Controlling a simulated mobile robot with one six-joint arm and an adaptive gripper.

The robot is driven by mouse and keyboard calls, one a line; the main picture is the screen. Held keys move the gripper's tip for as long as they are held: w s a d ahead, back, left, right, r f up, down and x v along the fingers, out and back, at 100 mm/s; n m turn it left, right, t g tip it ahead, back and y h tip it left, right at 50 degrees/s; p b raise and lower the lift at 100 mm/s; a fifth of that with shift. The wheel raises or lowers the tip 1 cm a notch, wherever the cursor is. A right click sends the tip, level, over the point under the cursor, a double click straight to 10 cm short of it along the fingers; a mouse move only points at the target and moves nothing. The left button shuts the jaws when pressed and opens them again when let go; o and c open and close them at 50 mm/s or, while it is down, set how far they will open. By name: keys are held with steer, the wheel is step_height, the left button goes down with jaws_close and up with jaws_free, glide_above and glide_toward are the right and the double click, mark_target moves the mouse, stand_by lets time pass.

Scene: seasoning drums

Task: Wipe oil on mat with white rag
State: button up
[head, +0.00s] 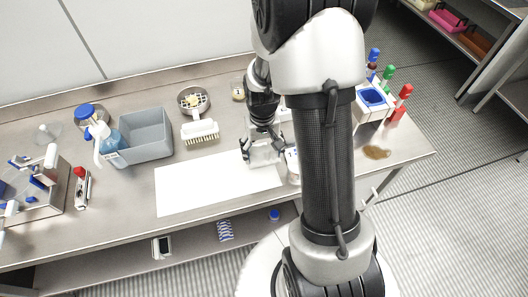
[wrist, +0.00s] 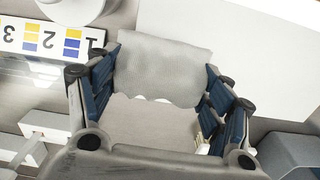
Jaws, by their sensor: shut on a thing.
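A white rag (wrist: 165,60), grey-white and textured, hangs between the blue-padded fingers of my gripper (wrist: 162,75) in the wrist view. In the head view my gripper (head: 262,158) is at the right end of a plain white mat (head: 205,185), low over it; I cannot tell whether the rag touches it. The mat also shows in the wrist view (wrist: 245,55). A brown oil-like puddle (head: 376,152) lies on the bare steel table at the right, apart from the mat. I see no oil on the visible part of the mat. My arm hides part of the table.
A grey bin (head: 146,135), a white brush (head: 199,131) and a blue-liquid bottle (head: 107,140) stand behind the mat. A rack with coloured-top items (head: 372,98) stands at the right, near the puddle. A numbered plate (wrist: 50,40) lies left in the wrist view.

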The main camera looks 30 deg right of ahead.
steer(key=shift+r+p, duration=1.1)
steer(key=shift+r, duration=0.6)
